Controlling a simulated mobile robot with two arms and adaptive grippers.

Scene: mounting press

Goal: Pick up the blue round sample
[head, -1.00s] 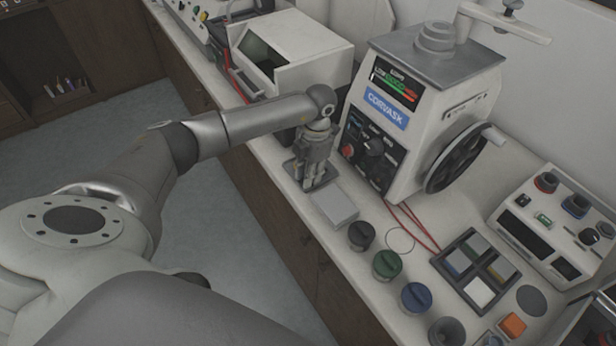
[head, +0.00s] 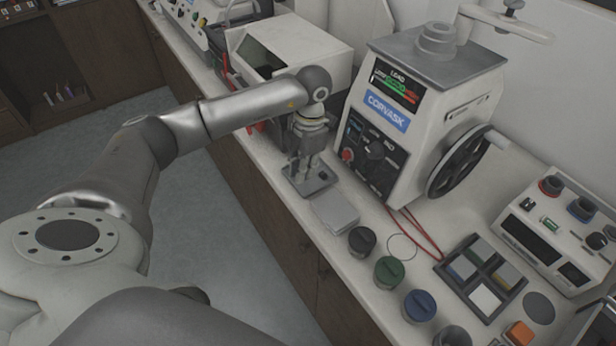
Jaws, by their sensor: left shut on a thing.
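My left gripper (head: 299,174) points down over a small dark flat tray (head: 322,183) near the counter's front edge, in front of the press. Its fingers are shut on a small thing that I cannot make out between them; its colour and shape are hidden. The fingertips are at or just above the tray's near left part; I cannot tell whether they touch it. No loose blue round sample shows clearly on the tray. A blue round-topped jar (head: 420,304) stands farther right on the counter. My right gripper is not in view.
The white press (head: 415,120) with its black handwheel (head: 459,166) stands behind the gripper. A grey block (head: 337,214), a dark jar (head: 361,241) and a green jar (head: 389,271) line the front edge. A compartment tray (head: 514,287) and a control box (head: 553,235) are at right.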

